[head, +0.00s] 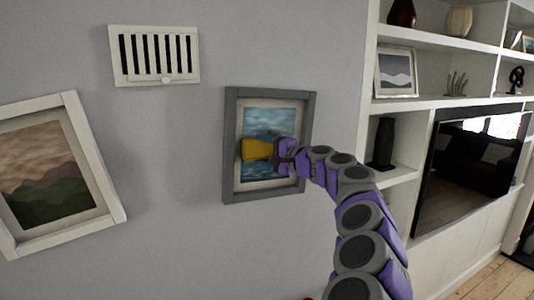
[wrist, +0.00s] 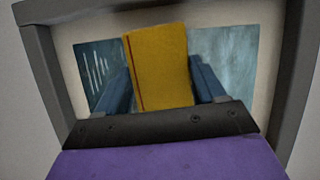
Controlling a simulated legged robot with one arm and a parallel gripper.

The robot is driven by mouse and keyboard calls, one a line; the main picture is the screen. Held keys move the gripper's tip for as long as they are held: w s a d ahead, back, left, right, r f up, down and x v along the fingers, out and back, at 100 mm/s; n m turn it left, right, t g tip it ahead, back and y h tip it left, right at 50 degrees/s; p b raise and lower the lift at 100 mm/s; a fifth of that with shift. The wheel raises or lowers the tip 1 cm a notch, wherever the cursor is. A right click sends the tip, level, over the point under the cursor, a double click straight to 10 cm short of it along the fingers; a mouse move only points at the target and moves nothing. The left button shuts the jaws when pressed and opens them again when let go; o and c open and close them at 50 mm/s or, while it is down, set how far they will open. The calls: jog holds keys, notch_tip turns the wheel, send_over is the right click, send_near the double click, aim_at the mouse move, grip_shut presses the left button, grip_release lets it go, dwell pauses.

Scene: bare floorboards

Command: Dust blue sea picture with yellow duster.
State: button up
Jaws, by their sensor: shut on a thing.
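The blue sea picture (head: 270,121) hangs on the grey wall in a grey frame with a pale mat, near the middle of the head view. It also fills much of the wrist view (wrist: 235,62). My gripper (head: 283,150) is in front of the picture, shut on the yellow duster (head: 257,149). In the wrist view the duster (wrist: 158,66) stands between the two blue-grey fingers and covers the middle of the picture. I cannot tell whether the duster touches the picture's surface.
A tilted landscape picture (head: 41,169) in a white frame hangs at the left. A white vent (head: 154,56) is above. White shelves (head: 430,103) with ornaments and a dark television (head: 472,168) stand at the right. Wall between the two pictures is bare.

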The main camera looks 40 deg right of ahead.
jog(key=shift+d+r+p, duration=0.35)
jog(key=shift+d+r, duration=0.05)
jog(key=shift+d, duration=0.25)
jog(key=shift+d+r+p, duration=0.2)
jog(key=shift+r+p, duration=0.1)
jog(key=shift+a+r+p, duration=0.2)
jog(key=shift+a+p, duration=0.05)
jog(key=shift+p, duration=0.05)
jog(key=s+d+f+p, duration=0.1)
jog(key=s+d+p, duration=0.1)
jog(key=d+p, duration=0.6)
jog(key=shift+d, duration=0.3)
jog(key=shift+s+f, duration=0.1)
jog(key=shift+f, duration=0.05)
jog(key=s+b, duration=0.2)
jog(key=b, duration=0.1)
jog(key=s+a+b, duration=0.1)
jog(key=s+b, duration=0.2)
jog(key=shift+s+a, duration=0.15)
jog(key=shift+s, duration=0.15)
